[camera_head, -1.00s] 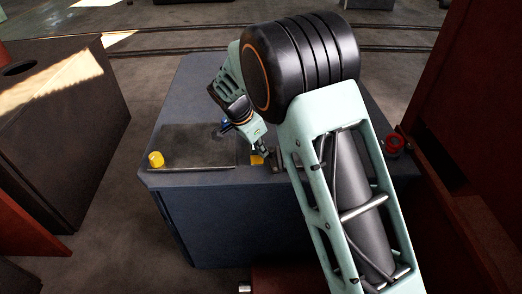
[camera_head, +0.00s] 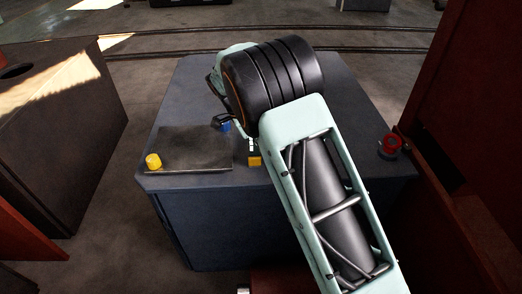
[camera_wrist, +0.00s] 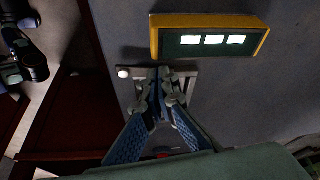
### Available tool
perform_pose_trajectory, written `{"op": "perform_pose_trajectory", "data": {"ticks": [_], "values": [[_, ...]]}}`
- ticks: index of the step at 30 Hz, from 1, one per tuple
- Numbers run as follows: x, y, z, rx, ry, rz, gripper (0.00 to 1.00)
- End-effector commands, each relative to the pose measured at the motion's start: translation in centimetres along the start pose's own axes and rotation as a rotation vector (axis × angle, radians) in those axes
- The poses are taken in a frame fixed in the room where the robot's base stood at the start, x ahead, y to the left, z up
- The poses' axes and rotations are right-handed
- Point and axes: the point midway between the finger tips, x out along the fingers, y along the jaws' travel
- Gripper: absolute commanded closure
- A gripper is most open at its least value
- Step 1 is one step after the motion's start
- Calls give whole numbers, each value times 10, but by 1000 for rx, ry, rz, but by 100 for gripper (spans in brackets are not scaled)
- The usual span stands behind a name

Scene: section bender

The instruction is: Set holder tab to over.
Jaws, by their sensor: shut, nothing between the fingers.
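In the wrist view my gripper (camera_wrist: 160,80) is shut, its fingertips together over a small grey metal fitting (camera_wrist: 188,77). Nothing shows between the fingers. A small white round knob (camera_wrist: 123,73) sits just left of the fitting. I cannot tell which of these parts is the holder tab, or whether the fingertips touch the fitting, since the fingers cover its middle. Beyond the fingertips is a yellow-edged block (camera_wrist: 211,39) with three lit white windows. In the head view my arm hides the fingers and the fitting.
The blue-grey bench (camera_head: 345,130) carries a dark plate (camera_head: 195,147) with a yellow knob (camera_head: 153,161) at its left. A small yellow block (camera_head: 254,162) is near the front edge. A red button (camera_head: 390,146) stands at the right. A dark brown box (camera_head: 55,125) is at left.

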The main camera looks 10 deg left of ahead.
Motion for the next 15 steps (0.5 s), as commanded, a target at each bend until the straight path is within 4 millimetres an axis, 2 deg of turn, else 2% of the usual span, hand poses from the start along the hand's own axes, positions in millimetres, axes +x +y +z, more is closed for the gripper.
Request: {"op": "perform_pose_trajectory", "data": {"ticks": [15], "values": [[9, 0, -27, 446, 4, 179, 100]]}}
